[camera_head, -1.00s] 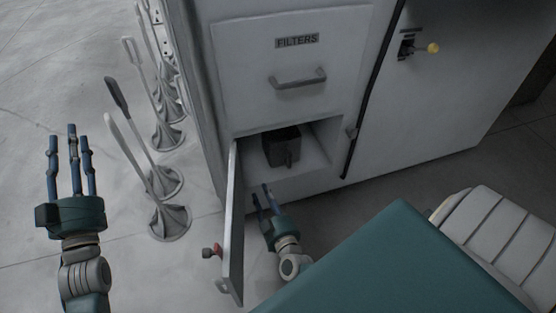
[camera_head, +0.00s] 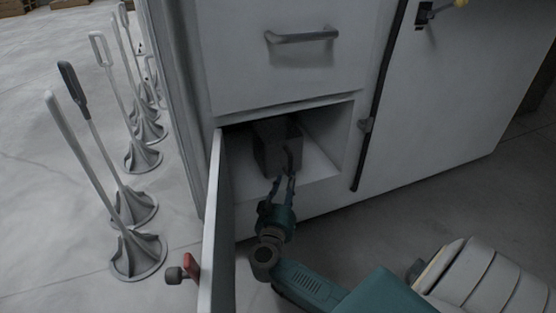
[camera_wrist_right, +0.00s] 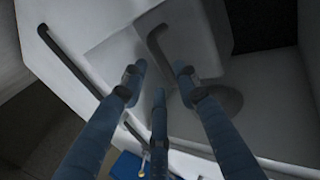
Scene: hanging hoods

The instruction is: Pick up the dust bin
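The dust bin (camera_head: 272,148), a dark grey box with a handle on its front, stands upright inside the open lower compartment (camera_head: 325,172) of the cabinet, in shadow. My right gripper (camera_head: 283,184) is at the compartment's front edge, just before and below the bin's handle. Its fingers point in toward the bin and look apart from each other. Whether a finger touches the bin cannot be told. My left gripper is out of view.
The open compartment door (camera_head: 216,230) with a red-and-dark knob (camera_head: 185,270) stands left of my right arm. A closed drawer with a handle (camera_head: 302,36) is above. Several long-handled stands (camera_head: 138,255) line the floor at left.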

